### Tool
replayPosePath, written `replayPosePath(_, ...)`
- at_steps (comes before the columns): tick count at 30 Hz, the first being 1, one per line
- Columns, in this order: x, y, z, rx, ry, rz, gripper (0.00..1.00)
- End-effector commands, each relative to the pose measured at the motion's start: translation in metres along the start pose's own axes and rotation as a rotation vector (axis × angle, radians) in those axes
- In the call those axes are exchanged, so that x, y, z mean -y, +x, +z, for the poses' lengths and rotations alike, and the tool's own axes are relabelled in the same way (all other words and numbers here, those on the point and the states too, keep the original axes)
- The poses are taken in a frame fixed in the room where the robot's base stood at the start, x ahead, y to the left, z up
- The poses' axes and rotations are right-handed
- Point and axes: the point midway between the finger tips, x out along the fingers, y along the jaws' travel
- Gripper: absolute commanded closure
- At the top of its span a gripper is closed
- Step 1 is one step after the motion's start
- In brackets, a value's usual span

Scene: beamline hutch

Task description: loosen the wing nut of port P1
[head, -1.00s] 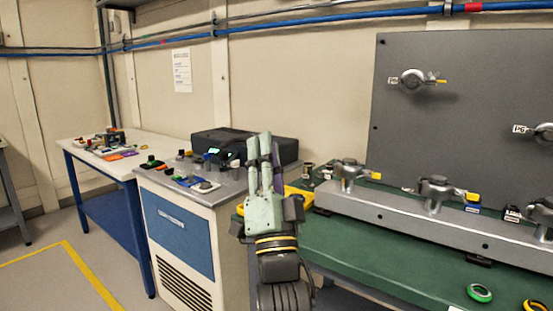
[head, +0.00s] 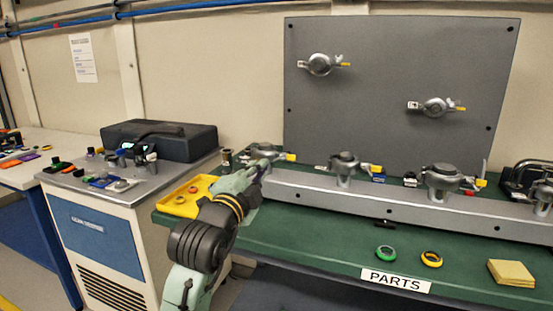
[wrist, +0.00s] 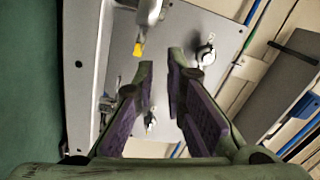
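A row of clamped ports with yellow-tipped wing nuts stands on a grey rail (head: 400,202) on the green bench. The leftmost port (head: 265,151) is partly behind my gripper; its yellow tip (head: 291,157) shows. I cannot read a P1 label on any port. My gripper (head: 262,168) is in front of the leftmost port; I cannot tell whether it touches. In the wrist view its two fingers (wrist: 162,85) are apart with nothing held between them. A yellow-tipped clamp (wrist: 138,48) shows beyond the left finger, and another port (wrist: 205,52) beyond the right.
The grey panel (head: 400,75) behind carries two more clamped ports. A yellow tray (head: 180,203) is left of my arm. A green ring (head: 385,252), a yellow ring (head: 431,259) and a yellow pad (head: 510,273) lie at the bench front. A black case (head: 160,140) sits on the cabinet.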

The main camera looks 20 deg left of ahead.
Motion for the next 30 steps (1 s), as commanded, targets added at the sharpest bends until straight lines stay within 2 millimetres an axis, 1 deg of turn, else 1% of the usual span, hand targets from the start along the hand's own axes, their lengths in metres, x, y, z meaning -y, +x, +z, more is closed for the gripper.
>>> replayPosePath(1,-0.009,0.001,0.001,-0.006,0.009,0.046,0.88)
replayPosePath(3,-0.017,0.004,-0.001,-0.016,0.011,0.082,0.88)
replayPosePath(5,-0.020,0.008,-0.001,-0.019,0.011,0.093,0.88)
replayPosePath(8,-0.020,0.021,-0.003,-0.020,0.010,0.093,0.88)
replayPosePath(15,-0.022,0.067,-0.004,-0.020,0.010,0.090,0.88)
replayPosePath(21,-0.025,0.097,-0.004,-0.019,0.010,0.087,0.88)
replayPosePath(25,-0.027,0.107,-0.004,-0.019,0.011,0.087,0.88)
replayPosePath(30,-0.028,0.110,-0.004,-0.019,0.011,0.085,0.88)
